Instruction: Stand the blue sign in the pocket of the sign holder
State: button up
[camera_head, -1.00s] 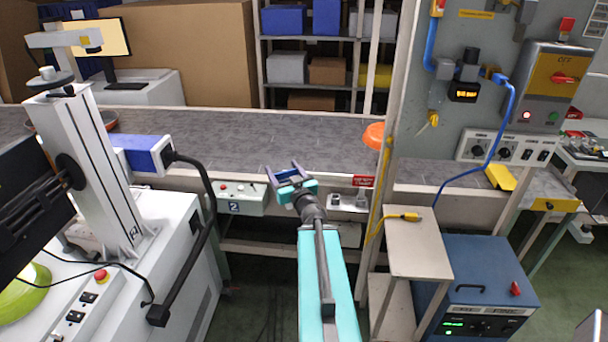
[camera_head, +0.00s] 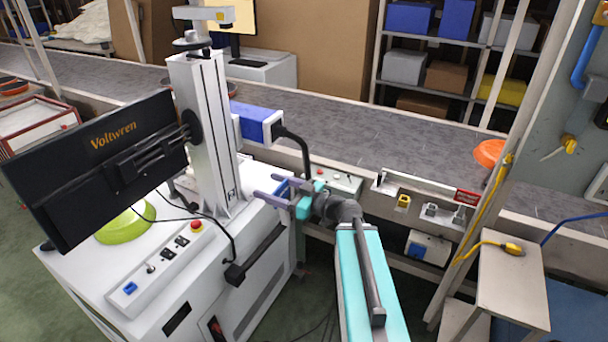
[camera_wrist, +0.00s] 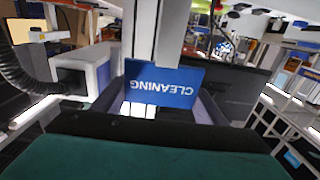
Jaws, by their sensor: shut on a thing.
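The blue sign (camera_wrist: 165,84), with white "CLEANING" lettering upside down in the wrist view, is held between the fingers of my gripper (camera_wrist: 162,108). The gripper is in the air beside the white machine's column. I cannot tell for sure which fixture is the sign holder; no pocket shows clearly. Small metal brackets (camera_head: 443,214) sit on the conveyor's front rail, right of my gripper.
The white machine (camera_head: 215,265) with a black monitor (camera_head: 100,165) stands close on the left. The grey conveyor (camera_head: 360,135) runs behind my gripper. A small beige table (camera_head: 510,285) stands at the right.

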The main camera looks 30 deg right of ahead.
jog(key=s+a+f+n+g+y, duration=0.2)
jog(key=a+f+n+g+y, duration=0.1)
jog(key=a, duration=0.7)
jog(key=shift+s+a+f+n+g+y, duration=0.15)
jog(key=shift+s+n+g+y, duration=0.25)
jog(key=shift+g+y, duration=0.2)
